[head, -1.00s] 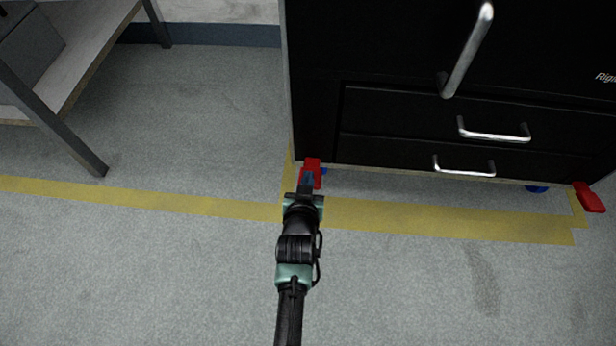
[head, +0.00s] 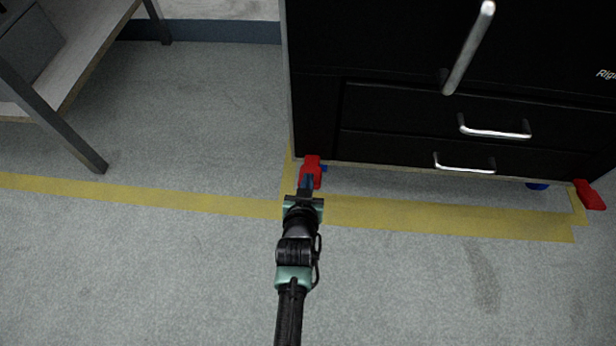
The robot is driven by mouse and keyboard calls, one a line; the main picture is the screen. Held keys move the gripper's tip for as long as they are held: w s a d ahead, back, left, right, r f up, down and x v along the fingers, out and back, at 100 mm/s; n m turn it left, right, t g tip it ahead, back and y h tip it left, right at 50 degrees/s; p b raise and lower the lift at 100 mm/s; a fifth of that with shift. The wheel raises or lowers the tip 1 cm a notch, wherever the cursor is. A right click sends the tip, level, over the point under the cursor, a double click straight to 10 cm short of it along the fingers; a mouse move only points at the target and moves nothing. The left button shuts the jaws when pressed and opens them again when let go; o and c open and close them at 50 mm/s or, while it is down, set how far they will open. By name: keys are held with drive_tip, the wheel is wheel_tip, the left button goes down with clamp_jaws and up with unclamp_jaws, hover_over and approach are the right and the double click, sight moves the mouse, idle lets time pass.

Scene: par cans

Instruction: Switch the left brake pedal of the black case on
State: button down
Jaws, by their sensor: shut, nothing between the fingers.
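The black case (head: 415,115) stands on the grey floor, with drawers and silver handles on its front. Its left brake pedal (head: 312,165) is red and sticks out under the front left corner, beside a blue wheel that is mostly hidden. My gripper (head: 306,182) is shut and empty. Its fingertips are at the lower front part of the left pedal and overlap it in the picture. I cannot tell whether they touch it. The right brake pedal (head: 588,195) is red and sits at the front right corner.
Yellow tape (head: 430,216) marks the floor in front of the case. A metal-legged table (head: 75,75) with a grey box (head: 30,45) on it stands at the left. The floor between the table and the case is clear.

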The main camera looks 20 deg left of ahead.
drive_tip(key=shift+s+d+f+b, duration=0.15)
drive_tip(key=shift+f+b, duration=0.15)
drive_tip(key=shift+f, duration=0.45)
drive_tip(key=shift+s+a+f+b, duration=0.1)
drive_tip(key=shift+s+f+b, duration=0.2)
drive_tip(key=shift+f, duration=0.45)
drive_tip(key=shift+s+d+f+b, duration=0.1)
drive_tip(key=shift+f+b, duration=0.25)
drive_tip(key=shift+f, duration=0.4)
wheel_tip(320, 180, up, 5)
drive_tip(key=s+p, duration=0.1)
drive_tip(key=p, duration=0.4)
drive_tip(key=s+d+p, duration=0.3)
drive_tip(key=s, duration=0.6)
drive_tip(key=shift+p, duration=0.3)
